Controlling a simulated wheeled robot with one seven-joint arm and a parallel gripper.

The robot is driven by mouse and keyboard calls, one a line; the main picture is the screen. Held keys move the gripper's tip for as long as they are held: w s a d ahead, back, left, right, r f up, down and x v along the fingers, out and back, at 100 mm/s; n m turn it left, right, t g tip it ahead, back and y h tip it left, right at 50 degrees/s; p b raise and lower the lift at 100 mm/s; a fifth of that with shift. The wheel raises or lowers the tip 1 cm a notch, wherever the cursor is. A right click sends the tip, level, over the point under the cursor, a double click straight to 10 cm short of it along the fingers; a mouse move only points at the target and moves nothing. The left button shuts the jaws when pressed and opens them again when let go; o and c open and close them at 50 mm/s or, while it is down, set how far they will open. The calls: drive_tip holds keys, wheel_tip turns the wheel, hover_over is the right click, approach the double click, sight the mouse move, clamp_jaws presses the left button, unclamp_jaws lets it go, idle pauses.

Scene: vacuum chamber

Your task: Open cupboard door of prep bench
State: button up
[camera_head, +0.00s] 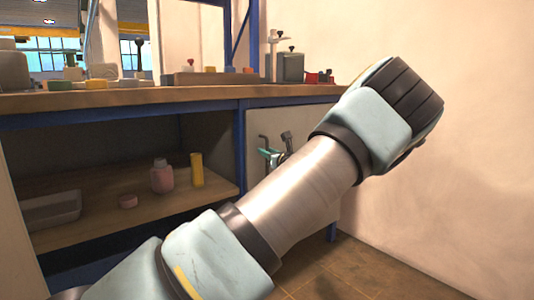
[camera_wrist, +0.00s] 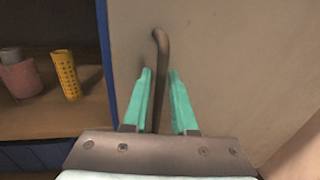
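The prep bench (camera_head: 150,98) has a wooden top and a blue frame. Its right cupboard door (camera_head: 275,118) is a pale panel that appears shut; it also shows in the wrist view (camera_wrist: 225,50). A dark bent bar handle (camera_wrist: 160,45) stands upright on the door. My gripper (camera_wrist: 160,75) has two green fingers, spread apart, one on each side of the handle, with gaps visible between fingers and bar. In the head view my gripper (camera_head: 272,155) is in front of the door, partly hidden by my arm.
Several items stand on the bench top. A bare wall (camera_head: 470,190) is at the right.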

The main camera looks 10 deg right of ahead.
clamp_jaws()
idle(1.1)
